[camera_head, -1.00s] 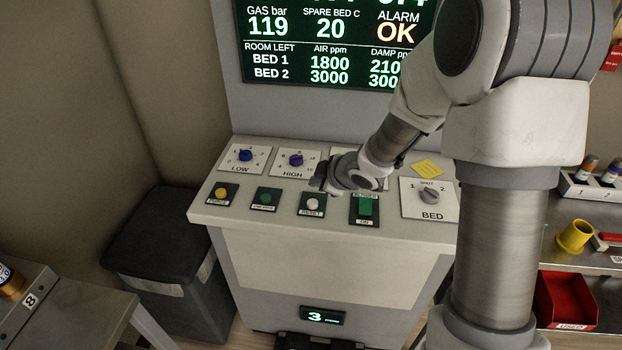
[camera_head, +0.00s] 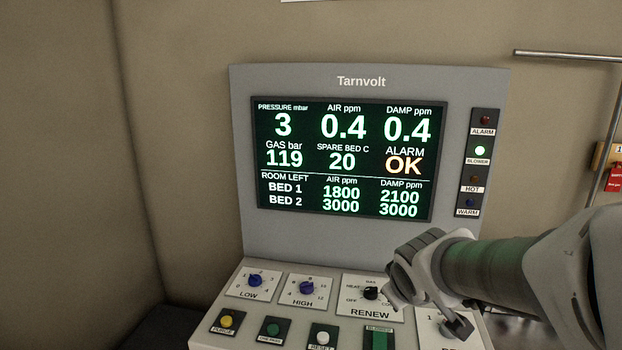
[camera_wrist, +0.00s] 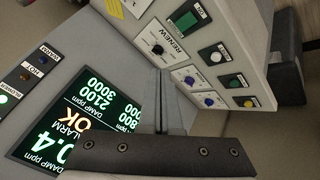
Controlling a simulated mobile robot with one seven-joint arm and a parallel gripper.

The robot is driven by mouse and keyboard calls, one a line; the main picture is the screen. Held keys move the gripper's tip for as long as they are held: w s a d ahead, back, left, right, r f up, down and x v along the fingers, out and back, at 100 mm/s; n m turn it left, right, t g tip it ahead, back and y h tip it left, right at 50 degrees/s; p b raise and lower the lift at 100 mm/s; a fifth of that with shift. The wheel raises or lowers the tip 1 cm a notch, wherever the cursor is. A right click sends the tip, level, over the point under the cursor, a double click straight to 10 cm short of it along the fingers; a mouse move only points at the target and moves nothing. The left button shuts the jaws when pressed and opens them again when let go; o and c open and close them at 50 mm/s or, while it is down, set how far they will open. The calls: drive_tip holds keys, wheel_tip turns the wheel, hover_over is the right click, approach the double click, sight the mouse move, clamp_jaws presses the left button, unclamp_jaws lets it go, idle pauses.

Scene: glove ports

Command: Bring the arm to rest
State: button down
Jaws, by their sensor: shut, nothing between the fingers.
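My gripper (camera_head: 400,285) hangs in front of the control panel's right part, beside the RENEW knob (camera_head: 370,293) in the head view. In the wrist view its two fingers (camera_wrist: 163,80) lie together with nothing between them. My arm comes in from the right side of the head view and covers part of the BED knob plate (camera_head: 430,328). The gripper appears apart from the panel, but the exact gap is hard to tell.
The screen (camera_head: 345,158) reads alarm OK, and the BLOWER lamp (camera_head: 480,151) is lit green. The LOW knob (camera_head: 255,281), HIGH knob (camera_head: 306,287) and a row of buttons sit on the sloped panel. A metal rail (camera_head: 570,57) is at upper right.

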drive_tip(key=s+a+r+m+g, duration=0.1)
drive_tip(key=s+m, duration=0.2)
drive_tip(key=s, duration=0.6)
drive_tip(key=s+r+m+g+y, duration=0.1)
drive_tip(key=s+r+m, duration=0.1)
drive_tip(key=s, duration=0.7)
drive_tip(key=shift+s+a+m+y, duration=0.15)
drive_tip(key=shift+a+m+y, duration=0.2)
drive_tip(key=shift+m, duration=0.15)
